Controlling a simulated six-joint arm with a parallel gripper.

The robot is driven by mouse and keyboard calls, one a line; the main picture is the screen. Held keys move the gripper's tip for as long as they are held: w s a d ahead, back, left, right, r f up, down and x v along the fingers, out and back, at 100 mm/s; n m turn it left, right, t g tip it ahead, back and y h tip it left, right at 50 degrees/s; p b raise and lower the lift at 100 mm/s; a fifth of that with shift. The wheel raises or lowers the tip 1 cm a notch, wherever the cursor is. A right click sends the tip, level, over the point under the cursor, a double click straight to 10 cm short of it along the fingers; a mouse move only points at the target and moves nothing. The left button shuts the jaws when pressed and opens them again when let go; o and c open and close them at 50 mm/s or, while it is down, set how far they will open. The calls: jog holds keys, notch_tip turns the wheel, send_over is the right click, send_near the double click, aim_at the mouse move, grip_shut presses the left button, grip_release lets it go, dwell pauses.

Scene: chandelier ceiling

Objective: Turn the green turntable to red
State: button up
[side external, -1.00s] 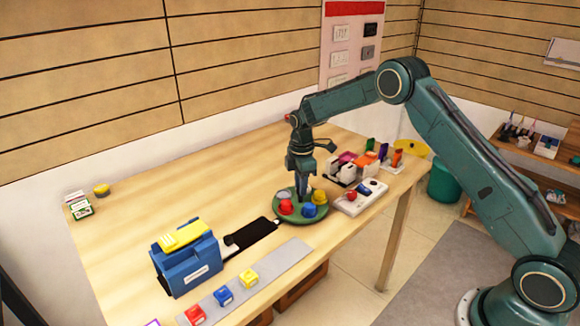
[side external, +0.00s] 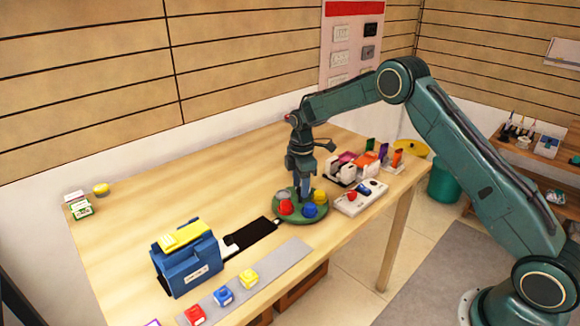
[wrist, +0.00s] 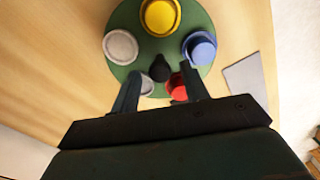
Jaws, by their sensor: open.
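The green turntable (side external: 291,221) lies flat on the table and carries a red knob (side external: 286,208), a blue knob (side external: 309,211), a yellow knob (side external: 320,197) and a whitish knob (side external: 282,195). In the wrist view the yellow knob (wrist: 160,16) is at the top, the blue knob (wrist: 200,48) at the right and a grey-white knob (wrist: 120,46) at the left. The red knob (wrist: 178,88) is partly hidden by my right finger. My gripper (wrist: 160,72) is open, pointing down over the turntable. A small black centre knob (wrist: 160,68) shows between its fingertips; contact cannot be told.
A white panel with red and blue buttons (side external: 348,206) stands close to the turntable's right. White and coloured items (side external: 345,168) stand behind it. A blue box with a yellow top (side external: 190,265) and a grey strip with coloured blocks (side external: 270,273) lie left. The table's back left is mostly clear.

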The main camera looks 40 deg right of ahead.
notch_tip(320, 180, up, 14)
dwell(0.7)
jog(key=s+a+r+m+t, duration=0.1)
jog(key=s+a+r+m, duration=0.15)
jog(key=s+r, duration=0.55)
jog(key=s+a+r+m+t, duration=0.2)
jog(key=s+r+m, duration=0.2)
jog(key=s+r, duration=0.45)
jog(key=s+a+f+m+t, duration=0.1)
jog(key=s+f+m, duration=0.1)
jog(key=s, duration=0.9)
jog(key=s+a+f+m+t, duration=0.1)
jog(key=s+m, duration=0.4)
jog(key=s, duration=0.7)
jog(key=shift+a+f+t, duration=0.3)
jog(key=shift+a+f, duration=0.2)
jog(key=shift+f, duration=0.7)
